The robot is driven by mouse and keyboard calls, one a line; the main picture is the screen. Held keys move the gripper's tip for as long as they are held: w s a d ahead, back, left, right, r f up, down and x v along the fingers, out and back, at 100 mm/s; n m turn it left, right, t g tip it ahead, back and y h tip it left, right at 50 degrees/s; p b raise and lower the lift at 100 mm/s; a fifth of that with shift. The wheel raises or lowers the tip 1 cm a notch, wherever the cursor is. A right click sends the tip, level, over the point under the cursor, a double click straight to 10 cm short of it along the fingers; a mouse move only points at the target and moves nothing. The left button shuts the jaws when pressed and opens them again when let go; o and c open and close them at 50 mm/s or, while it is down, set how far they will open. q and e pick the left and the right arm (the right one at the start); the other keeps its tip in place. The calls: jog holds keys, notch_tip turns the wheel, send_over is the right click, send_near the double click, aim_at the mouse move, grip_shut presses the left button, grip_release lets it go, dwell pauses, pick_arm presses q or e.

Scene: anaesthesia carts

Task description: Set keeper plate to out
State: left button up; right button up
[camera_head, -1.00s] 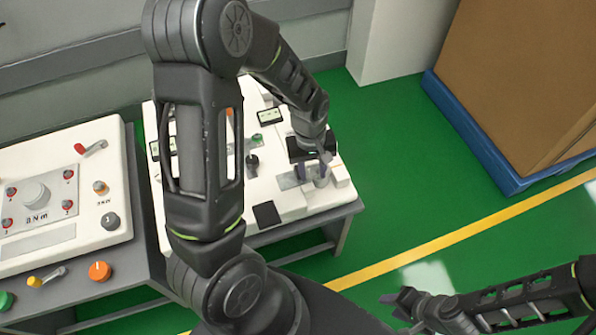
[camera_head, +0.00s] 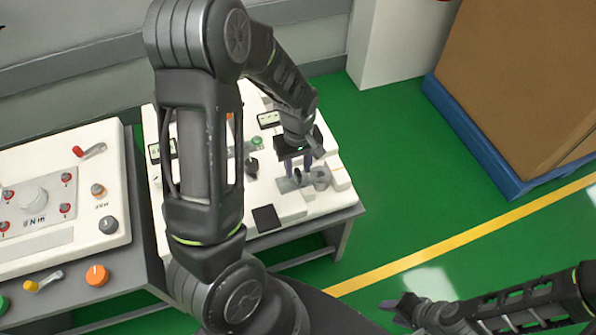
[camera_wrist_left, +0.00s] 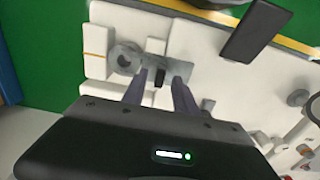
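A grey metal plate (camera_wrist_left: 176,68), likely the keeper plate, lies on the white cart top beside a round grey ring (camera_wrist_left: 124,59). A small black knob (camera_wrist_left: 156,74) stands on the plate. In the head view the plate (camera_head: 285,185) shows partly, just below my left gripper (camera_head: 299,168). The left gripper's two fingers (camera_wrist_left: 161,80) are apart, with the knob showing between their tips. I cannot tell whether they touch the knob. My right gripper (camera_head: 403,306) is over the green floor, away from the cart; its finger gap is not clear.
A black flat pad (camera_head: 266,218) and white blocks lie near the cart's front edge. A second panel (camera_head: 60,190) with knobs and levers stands at left. A large brown box (camera_head: 530,80) on a blue pallet is at the right. The green floor between is free.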

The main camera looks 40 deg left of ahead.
pick_arm(q)
jog(key=shift+f, duration=1.15)
jog(key=shift+c, duration=0.2)
grip_shut()
dwell(0.4)
